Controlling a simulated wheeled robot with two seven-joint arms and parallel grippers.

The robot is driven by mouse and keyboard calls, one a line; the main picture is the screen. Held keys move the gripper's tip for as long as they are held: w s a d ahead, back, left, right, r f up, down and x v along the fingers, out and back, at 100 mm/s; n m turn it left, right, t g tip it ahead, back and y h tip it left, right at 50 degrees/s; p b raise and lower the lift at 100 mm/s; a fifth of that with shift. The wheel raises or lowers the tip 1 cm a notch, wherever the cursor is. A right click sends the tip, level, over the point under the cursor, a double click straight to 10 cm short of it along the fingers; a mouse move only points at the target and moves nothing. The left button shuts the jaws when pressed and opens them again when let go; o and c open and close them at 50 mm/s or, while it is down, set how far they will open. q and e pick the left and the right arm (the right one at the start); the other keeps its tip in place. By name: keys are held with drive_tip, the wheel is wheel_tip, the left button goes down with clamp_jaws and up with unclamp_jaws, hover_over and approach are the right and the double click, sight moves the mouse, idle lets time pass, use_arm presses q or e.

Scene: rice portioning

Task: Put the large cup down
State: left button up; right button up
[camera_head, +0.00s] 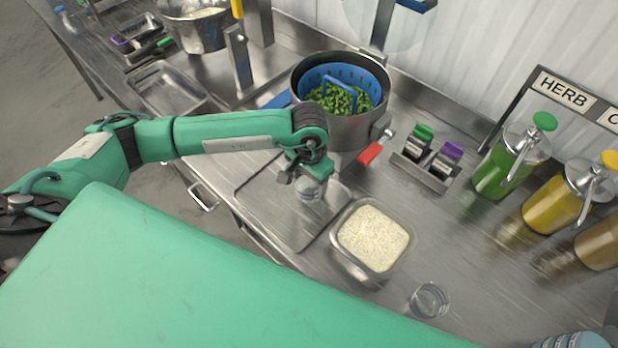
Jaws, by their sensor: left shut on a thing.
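My left gripper (304,177) is shut on a clear cup (309,189), which appears to be the large cup. The cup shows just below the fingers, partly hidden by them. It is over the right part of a flat metal tray (262,206); whether it touches the tray I cannot tell. A second clear cup (430,299) stands on the steel counter at the lower right, apart from the gripper. A square metal pan of rice (337,254) sits just right of and below the held cup. My right gripper is not in view.
A large pot (352,133) with a blue basket of green peas stands behind the gripper. A red-handled tool (371,153) and a rack with green and purple-topped items (428,172) lie to its right. Sauce pump bottles (508,164) line the right. Counter around the second cup is clear.

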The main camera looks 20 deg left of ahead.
use_arm(q)
drive_tip(key=shift+f+b, duration=0.3)
drive_tip(key=shift+f, duration=0.55)
drive_tip(key=o, duration=1)
drive_tip(key=shift+r, duration=0.1)
drive_tip(key=shift+c, duration=0.2)
